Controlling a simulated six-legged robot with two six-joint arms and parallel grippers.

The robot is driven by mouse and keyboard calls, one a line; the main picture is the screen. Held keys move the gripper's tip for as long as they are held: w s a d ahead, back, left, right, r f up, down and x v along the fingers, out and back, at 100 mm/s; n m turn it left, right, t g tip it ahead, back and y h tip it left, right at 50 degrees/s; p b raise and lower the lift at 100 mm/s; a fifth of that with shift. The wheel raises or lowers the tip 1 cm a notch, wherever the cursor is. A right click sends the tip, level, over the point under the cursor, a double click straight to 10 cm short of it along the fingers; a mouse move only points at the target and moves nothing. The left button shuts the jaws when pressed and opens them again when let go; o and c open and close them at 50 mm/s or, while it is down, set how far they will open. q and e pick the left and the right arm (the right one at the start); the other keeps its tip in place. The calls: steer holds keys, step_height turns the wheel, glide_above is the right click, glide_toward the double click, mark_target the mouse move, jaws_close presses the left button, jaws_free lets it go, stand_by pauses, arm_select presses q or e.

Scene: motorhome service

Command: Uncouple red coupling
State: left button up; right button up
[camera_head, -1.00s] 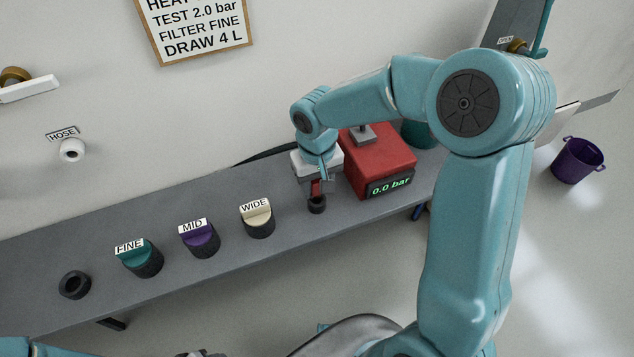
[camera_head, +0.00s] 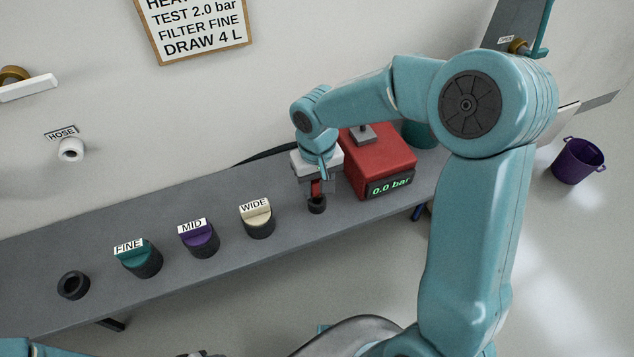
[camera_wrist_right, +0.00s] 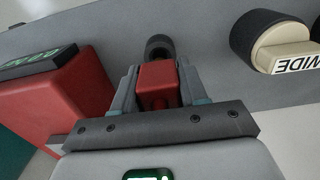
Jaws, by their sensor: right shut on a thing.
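The red coupling (camera_head: 316,187) is between the fingers of my right gripper (camera_head: 317,192), which is shut on it. In the right wrist view the red coupling (camera_wrist_right: 158,82) shows as a red block between the two fingers of the right gripper (camera_wrist_right: 158,88). A dark round socket (camera_head: 317,205) is on the grey bench just below the coupling. It also shows beyond the block in the wrist view (camera_wrist_right: 159,46). I cannot tell whether the coupling is still seated in it. My left gripper is not clearly visible.
A red pump box (camera_head: 378,160) reading 0.0 bar stands right of the gripper. FINE (camera_head: 140,258), MID (camera_head: 200,238) and WIDE (camera_head: 257,218) filters stand left on the bench (camera_head: 60,235), with an empty dark ring (camera_head: 73,285). A purple bucket (camera_head: 577,161) is at the far right.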

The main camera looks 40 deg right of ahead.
mark_target(317, 192)
steer(key=shift+f, duration=0.2)
steer(key=shift+f+b, duration=0.3)
steer(key=shift+b, duration=0.15)
steer(key=shift+f+b, duration=0.9)
steer(key=shift+f, duration=0.15)
steer(key=o, duration=1.3)
steer(key=shift+r, duration=0.15)
step_height(317, 192, up, 16)
steer(key=shift+r+p, duration=0.1)
steer(key=shift+p, duration=0.9)
